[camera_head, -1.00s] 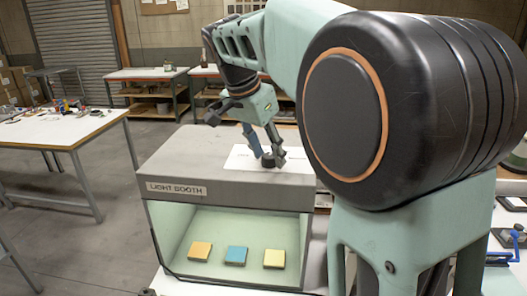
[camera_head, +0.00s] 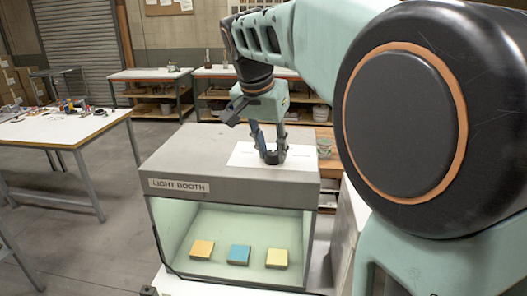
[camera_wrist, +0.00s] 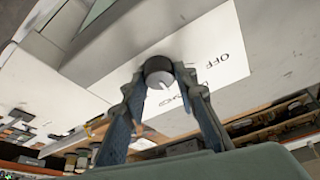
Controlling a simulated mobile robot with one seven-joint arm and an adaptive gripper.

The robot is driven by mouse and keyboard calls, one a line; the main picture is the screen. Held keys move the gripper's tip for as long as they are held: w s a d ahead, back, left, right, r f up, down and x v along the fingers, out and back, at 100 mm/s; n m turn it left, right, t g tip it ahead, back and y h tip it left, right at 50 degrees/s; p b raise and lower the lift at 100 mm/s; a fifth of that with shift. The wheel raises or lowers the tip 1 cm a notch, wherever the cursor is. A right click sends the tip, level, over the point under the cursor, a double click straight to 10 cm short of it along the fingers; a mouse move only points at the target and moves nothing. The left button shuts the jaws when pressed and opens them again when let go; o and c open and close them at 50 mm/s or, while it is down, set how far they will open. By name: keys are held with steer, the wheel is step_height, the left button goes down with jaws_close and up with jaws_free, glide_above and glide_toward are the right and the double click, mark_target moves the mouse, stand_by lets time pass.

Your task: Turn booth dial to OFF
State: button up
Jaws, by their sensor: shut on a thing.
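The light booth (camera_head: 232,160) is a grey box with a lit, open front. On its top lies a white label plate (camera_head: 300,152) with a small dark round dial (camera_head: 271,158). In the wrist view the dial (camera_wrist: 159,68) shows a grey face with a pale notch at its lower edge, not towards the word OFF on the plate (camera_wrist: 228,55). Other lettering near the notch is partly hidden by a finger. My gripper (camera_head: 271,151) points down from above, shut on the dial; its fingertips (camera_wrist: 160,78) touch opposite sides of it.
Orange, blue and yellow tiles (camera_head: 238,255) lie inside the booth. A white table with small items (camera_head: 60,127) stands at left. Workbenches (camera_head: 150,75) line the back. The booth top left of the dial is clear.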

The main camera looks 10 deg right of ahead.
steer(key=n+y, duration=0.1)
steer(key=n, duration=0.2)
steer(key=n+t+y, duration=0.1)
steer(key=n, duration=0.2)
steer(key=shift+d, duration=0.2)
steer(key=n+y, duration=0.1)
steer(key=n, duration=0.2)
steer(key=n+y, duration=0.1)
steer(key=n, duration=0.2)
steer(key=shift+d+n+g+y, duration=0.1)
steer(key=shift+n+g+y, duration=0.2)
steer(key=shift+n+y, duration=0.1)
steer(key=o, duration=1.2)
steer(key=shift+c, duration=0.2)
steer(key=v, duration=1.2)
steer(key=shift+d, duration=0.1)
